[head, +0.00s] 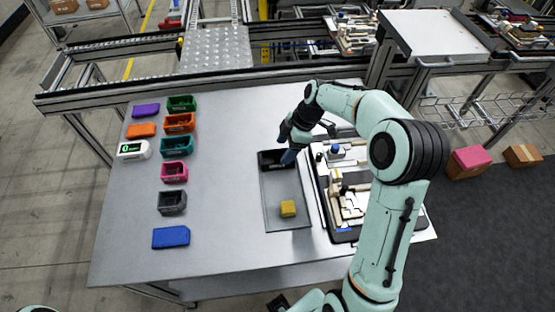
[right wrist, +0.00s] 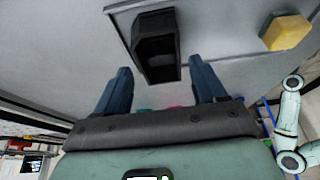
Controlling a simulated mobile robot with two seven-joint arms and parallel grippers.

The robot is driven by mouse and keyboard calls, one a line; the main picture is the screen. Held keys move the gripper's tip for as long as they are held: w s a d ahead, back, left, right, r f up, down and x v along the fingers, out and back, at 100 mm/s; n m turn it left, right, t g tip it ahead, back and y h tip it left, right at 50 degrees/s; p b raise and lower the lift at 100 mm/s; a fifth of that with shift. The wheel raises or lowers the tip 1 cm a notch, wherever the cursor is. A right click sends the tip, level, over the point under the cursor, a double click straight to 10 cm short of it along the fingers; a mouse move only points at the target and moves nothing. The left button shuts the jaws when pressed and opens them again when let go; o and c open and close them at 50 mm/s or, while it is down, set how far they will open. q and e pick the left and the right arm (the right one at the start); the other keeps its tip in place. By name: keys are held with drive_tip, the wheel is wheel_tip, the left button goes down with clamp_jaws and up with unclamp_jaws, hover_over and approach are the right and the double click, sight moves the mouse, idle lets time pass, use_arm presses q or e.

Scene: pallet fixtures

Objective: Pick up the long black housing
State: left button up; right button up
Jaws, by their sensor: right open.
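The long black housing (head: 268,160) lies at the far end of a shallow grey tray (head: 271,218) on the table. In the right wrist view, the housing (right wrist: 157,40) is an open-topped black box just ahead of the blue fingertips, roughly centred between them. My right gripper (head: 287,150) hangs over the tray's far end and hides part of the housing in the head view. In the right wrist view, my right gripper (right wrist: 161,70) is open, with nothing between its fingers. Whether a finger touches the housing cannot be told. My left gripper is not in view.
A yellow block (head: 288,208) lies in the tray's near part. A fixture board (head: 345,180) with white parts stands close right of the tray. Several coloured housings and lids stand at the left, including a blue lid (head: 171,237). The table between is clear.

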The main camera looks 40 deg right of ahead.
sight(275, 160)
drive_tip(key=x, duration=0.5)
drive_tip(key=shift+w+a+f+p, duration=0.1)
drive_tip(key=shift+w+a+p, duration=0.1)
drive_tip(key=shift+w+p, duration=0.1)
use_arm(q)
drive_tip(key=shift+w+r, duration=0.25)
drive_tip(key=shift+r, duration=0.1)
use_arm(e)
drive_tip(key=shift+s, duration=0.15)
drive_tip(key=c, duration=0.8)
